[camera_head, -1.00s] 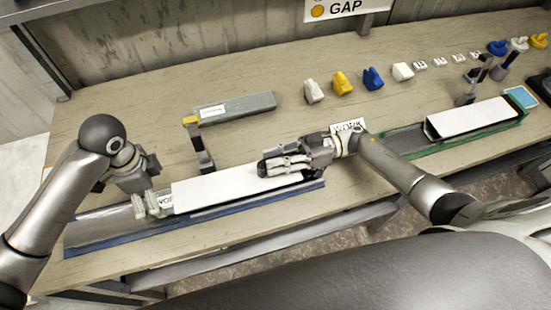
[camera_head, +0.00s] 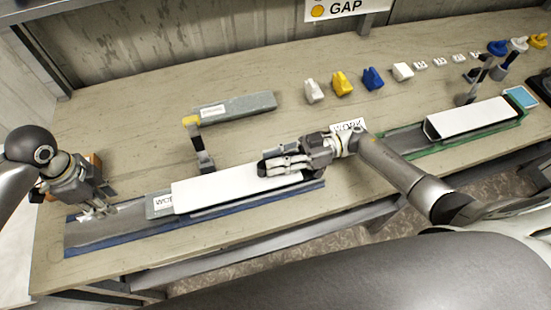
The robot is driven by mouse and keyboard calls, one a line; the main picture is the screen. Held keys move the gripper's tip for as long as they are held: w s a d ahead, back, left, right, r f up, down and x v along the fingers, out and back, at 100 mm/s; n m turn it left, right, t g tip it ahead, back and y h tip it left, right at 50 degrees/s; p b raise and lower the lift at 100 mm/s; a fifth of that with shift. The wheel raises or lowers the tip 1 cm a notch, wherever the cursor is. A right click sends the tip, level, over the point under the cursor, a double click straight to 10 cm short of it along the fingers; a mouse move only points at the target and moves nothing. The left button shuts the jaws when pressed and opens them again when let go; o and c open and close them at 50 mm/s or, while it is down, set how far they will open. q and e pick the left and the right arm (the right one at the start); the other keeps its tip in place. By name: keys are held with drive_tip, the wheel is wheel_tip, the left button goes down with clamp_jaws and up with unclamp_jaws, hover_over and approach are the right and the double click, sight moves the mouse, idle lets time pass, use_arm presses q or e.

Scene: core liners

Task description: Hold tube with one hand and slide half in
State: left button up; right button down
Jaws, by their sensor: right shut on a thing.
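A white tube (camera_head: 222,189) lies in a blue-edged tray (camera_head: 75,247) at the table's front. A grey half (camera_head: 158,212) with a white label sticks out of the tube's left end; the rest of it is hidden. My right gripper (camera_head: 284,165) is shut on the tube near its right end. My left gripper (camera_head: 97,211) is over the left part of the tray, apart from the grey half and the tube. Its fingers are too small to tell open from shut. Another grey half (camera_head: 237,107), labelled, lies further back.
A stand (camera_head: 203,157) with a yellow top is just behind the tube. A second white tube (camera_head: 472,119) lies in a green-edged tray (camera_head: 408,136) at right. White, yellow and blue blocks (camera_head: 342,83) line the back. The back left of the table is clear.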

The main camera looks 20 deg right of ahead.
sight(163, 203)
drive_tip(key=shift+s+f, duration=0.15)
drive_tip(key=shift+f, duration=0.1)
use_arm(q)
drive_tip(key=shift+a+f, duration=0.2)
drive_tip(key=shift+f, duration=1.1)
drive_tip(key=shift+a+f, duration=0.15)
drive_tip(key=shift+f, duration=1.15)
drive_tip(key=shift+a+f, duration=0.2)
drive_tip(key=shift+f, duration=1.1)
drive_tip(key=shift+f, duration=0.95)
drive_tip(key=shift+d, duration=0.1)
drive_tip(key=shift+d, duration=6.35)
drive_tip(key=shift+s, duration=0.1)
drive_tip(key=shift+a, duration=0.25)
